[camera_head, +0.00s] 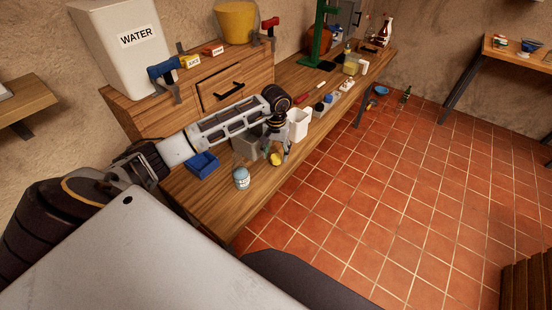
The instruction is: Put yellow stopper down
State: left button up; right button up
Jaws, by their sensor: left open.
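The yellow stopper (276,160) is on the wooden workbench (235,212), near its front edge. My left gripper (277,152) points down just above it, with its fingers apart. The fingertips are close to the stopper, and I cannot tell whether they touch it. My right gripper is not in view.
A blue-grey jar (241,178) and a blue tray (203,165) are left of the gripper. A grey bin (246,143) is behind it, and a white container (299,124) is to its right. A green stand (316,45) rises farther back. The tiled floor (400,190) is mostly clear.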

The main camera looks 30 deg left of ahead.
aim_at(276, 157)
pick_arm(q)
notch_tip(276, 157, up, 7)
jog(key=b, duration=0.1)
jog(key=shift+r, duration=0.15)
dwell(0.3)
dwell(0.5)
